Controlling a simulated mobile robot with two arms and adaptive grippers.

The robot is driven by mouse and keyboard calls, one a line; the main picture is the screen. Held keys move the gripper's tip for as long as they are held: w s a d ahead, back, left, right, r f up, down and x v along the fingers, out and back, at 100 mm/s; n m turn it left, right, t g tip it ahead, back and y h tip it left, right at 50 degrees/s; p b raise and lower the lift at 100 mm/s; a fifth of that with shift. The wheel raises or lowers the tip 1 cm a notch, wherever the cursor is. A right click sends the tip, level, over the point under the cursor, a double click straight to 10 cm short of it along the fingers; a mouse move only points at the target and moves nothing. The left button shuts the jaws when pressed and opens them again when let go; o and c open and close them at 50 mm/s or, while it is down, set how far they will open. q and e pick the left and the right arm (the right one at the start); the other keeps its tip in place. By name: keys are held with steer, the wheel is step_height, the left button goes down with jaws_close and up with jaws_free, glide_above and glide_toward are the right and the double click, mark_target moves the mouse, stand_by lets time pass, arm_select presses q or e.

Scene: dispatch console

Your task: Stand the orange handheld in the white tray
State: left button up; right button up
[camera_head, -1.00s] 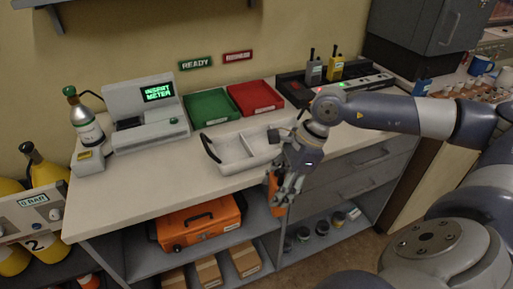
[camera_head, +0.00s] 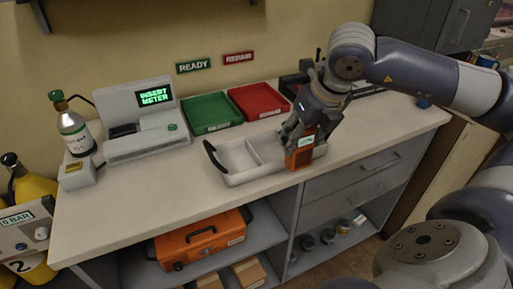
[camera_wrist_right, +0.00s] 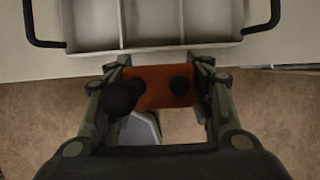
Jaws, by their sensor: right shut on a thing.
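My right gripper (camera_head: 301,136) is shut on the orange handheld (camera_head: 303,153) and holds it upright, its small pale screen facing the head camera. In the right wrist view, the handheld (camera_wrist_right: 158,78) sits between the two fingers, with dark round parts on its top. The white tray (camera_head: 236,179), with dark handles and divided compartments, lies on the counter. In the head view the handheld covers part of the tray's right front. In the wrist view the handheld shows just outside the near wall of the tray (camera_wrist_right: 150,45). My left gripper is not in view.
Green (camera_head: 212,112) and red (camera_head: 258,101) trays lie behind the white one. A meter station (camera_head: 146,122) and a gas bottle (camera_head: 73,131) stand at left. The counter's front left (camera_head: 130,205) is clear. An orange case (camera_head: 200,243) lies on the shelf below.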

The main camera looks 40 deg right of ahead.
steer(key=shift+w+a+r+p, duration=0.2)
steer(key=shift+w+a+p, duration=0.1)
steer(key=shift+w+p, duration=0.05)
steer(key=w+a+f+p, duration=0.1)
steer(key=w+a+p, duration=0.1)
steer(key=w, duration=0.2)
steer(key=w+a+f+p, duration=0.2)
steer(key=w+a, duration=0.1)
steer(key=w, duration=0.1)
steer(key=w+a+f+p, duration=0.1)
steer(key=w+a+p, duration=0.1)
steer(key=w+p, duration=0.1)
steer(key=shift+w+a+f, duration=0.2)
steer(key=shift+w+f, duration=0.2)
steer(key=shift+w, duration=0.3)
steer(key=shift+w+f, duration=0.1)
steer(key=shift+f, duration=0.15)
steer(key=o, duration=0.8)
steer(key=shift+f, duration=0.15)
steer(key=o, duration=0.5)
